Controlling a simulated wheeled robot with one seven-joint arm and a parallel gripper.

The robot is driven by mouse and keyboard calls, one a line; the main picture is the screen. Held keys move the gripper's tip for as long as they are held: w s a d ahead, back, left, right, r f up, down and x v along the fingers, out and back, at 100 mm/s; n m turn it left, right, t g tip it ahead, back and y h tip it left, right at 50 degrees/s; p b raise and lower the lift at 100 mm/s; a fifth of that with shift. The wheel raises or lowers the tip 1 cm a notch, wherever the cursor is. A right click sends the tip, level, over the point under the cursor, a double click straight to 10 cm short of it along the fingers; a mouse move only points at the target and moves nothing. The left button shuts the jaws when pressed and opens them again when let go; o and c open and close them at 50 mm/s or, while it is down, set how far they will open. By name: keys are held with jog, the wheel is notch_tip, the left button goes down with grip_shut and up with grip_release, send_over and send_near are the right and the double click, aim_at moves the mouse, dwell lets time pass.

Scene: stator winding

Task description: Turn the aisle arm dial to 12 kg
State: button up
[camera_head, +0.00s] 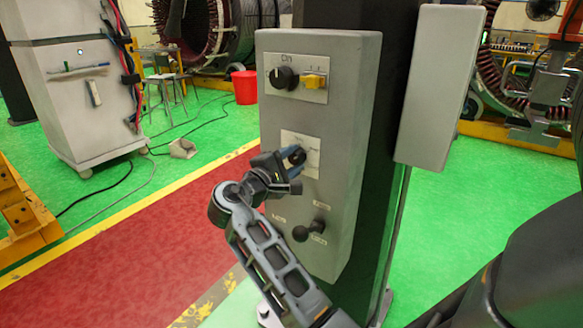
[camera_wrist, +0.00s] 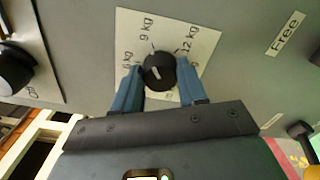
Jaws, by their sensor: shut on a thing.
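The dial is a round black knob (camera_wrist: 159,70) on a white label plate (camera_wrist: 205,45). The plate reads 6 kg at left, 9 kg at upper left and 12 kg at upper right in the wrist view. A short pale mark shows on the knob's face, but I cannot tell which label it points to. My gripper (camera_wrist: 160,88) has its two blue fingers on either side of the knob, shut on it. In the head view my gripper (camera_head: 290,168) reaches the middle of the grey control box (camera_head: 347,130), and the knob (camera_head: 297,155) is partly hidden by it.
Above the dial are a black rotary knob (camera_head: 284,77) and a yellow switch (camera_head: 314,81). Below it is a black lever with a ball end (camera_head: 301,233). A "Free" label (camera_wrist: 286,33) is beside the plate. A grey box (camera_head: 438,85) stands right of the dark column.

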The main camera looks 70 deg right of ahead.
jog(key=m+b, duration=0.1)
jog(key=m, duration=0.1)
jog(key=m+b, duration=0.1)
jog(key=b, duration=0.1)
jog(key=shift+f+m, duration=0.3)
jog(key=shift+m, duration=0.1)
jog(key=m+b, duration=0.3)
jog(key=shift+f+m+b, duration=0.1)
jog(key=shift+m+b, duration=0.2)
jog(key=m+b, duration=0.3)
jog(key=b, duration=0.1)
jog(key=shift+m, duration=0.4)
jog(key=shift+m+b, duration=0.75)
jog(key=shift+m, duration=0.05)
jog(key=o, duration=1.1)
jog(key=shift+r, duration=0.2)
jog(key=shift+c, duration=0.2)
